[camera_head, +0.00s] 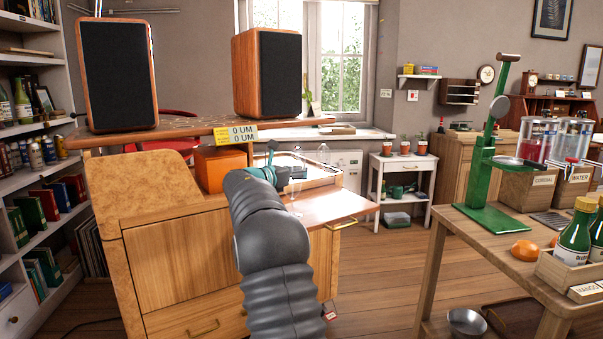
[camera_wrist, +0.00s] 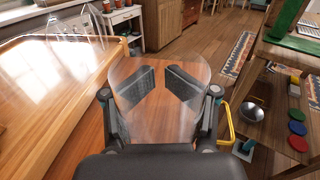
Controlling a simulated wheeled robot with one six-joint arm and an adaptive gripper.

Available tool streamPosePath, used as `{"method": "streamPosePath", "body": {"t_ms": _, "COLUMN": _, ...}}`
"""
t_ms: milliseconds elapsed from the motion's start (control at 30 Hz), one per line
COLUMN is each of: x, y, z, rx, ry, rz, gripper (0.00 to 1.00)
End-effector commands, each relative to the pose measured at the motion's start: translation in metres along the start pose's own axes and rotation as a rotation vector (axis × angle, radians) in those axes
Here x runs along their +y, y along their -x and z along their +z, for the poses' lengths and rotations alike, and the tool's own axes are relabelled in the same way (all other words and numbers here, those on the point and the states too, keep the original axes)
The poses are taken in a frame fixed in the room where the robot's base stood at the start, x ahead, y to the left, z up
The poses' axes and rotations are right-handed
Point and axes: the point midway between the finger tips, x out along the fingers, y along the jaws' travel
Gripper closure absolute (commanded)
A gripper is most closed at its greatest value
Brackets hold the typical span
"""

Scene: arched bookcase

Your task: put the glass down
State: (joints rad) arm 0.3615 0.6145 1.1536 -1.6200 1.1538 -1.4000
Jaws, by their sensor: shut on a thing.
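In the wrist view my gripper (camera_wrist: 160,86) is shut on a clear glass (camera_wrist: 160,114), with one dark finger pad on each side of it. The reddish-brown wooden leaf (camera_wrist: 85,80) shows through and around the glass. In the head view the glass (camera_head: 297,180) shows faintly beside my grey arm, over the leaf (camera_head: 325,207) that juts from the wooden cabinet. I cannot tell whether the glass touches the leaf.
Other clear glassware (camera_wrist: 75,25) stands at the upper left of the wrist view, beyond a raised wooden edge (camera_wrist: 45,75). A yellow handle (camera_wrist: 226,125) sticks out by the leaf's right side. An orange box (camera_head: 222,168) stands left of my arm.

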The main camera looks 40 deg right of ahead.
Motion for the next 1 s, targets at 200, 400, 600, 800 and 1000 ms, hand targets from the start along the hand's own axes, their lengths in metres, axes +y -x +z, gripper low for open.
{"method": "streamPosePath", "body": {"t_ms": 200, "x": 0.000, "y": 0.000, "z": -0.002, "rx": 0.000, "ry": 0.000, "rz": 0.000, "gripper": 0.53}}
{"method": "streamPosePath", "body": {"t_ms": 400, "x": 0.000, "y": 0.000, "z": -0.002, "rx": 0.000, "ry": 0.000, "rz": 0.000, "gripper": 0.16}}
{"method": "streamPosePath", "body": {"t_ms": 600, "x": 0.000, "y": 0.000, "z": -0.001, "rx": 0.000, "ry": 0.000, "rz": 0.000, "gripper": 0.16}}
{"method": "streamPosePath", "body": {"t_ms": 800, "x": 0.000, "y": 0.005, "z": 0.001, "rx": 0.000, "ry": 0.000, "rz": 0.001, "gripper": 0.16}}
{"method": "streamPosePath", "body": {"t_ms": 1000, "x": 0.001, "y": 0.038, "z": 0.001, "rx": 0.000, "ry": 0.000, "rz": 0.003, "gripper": 0.16}}
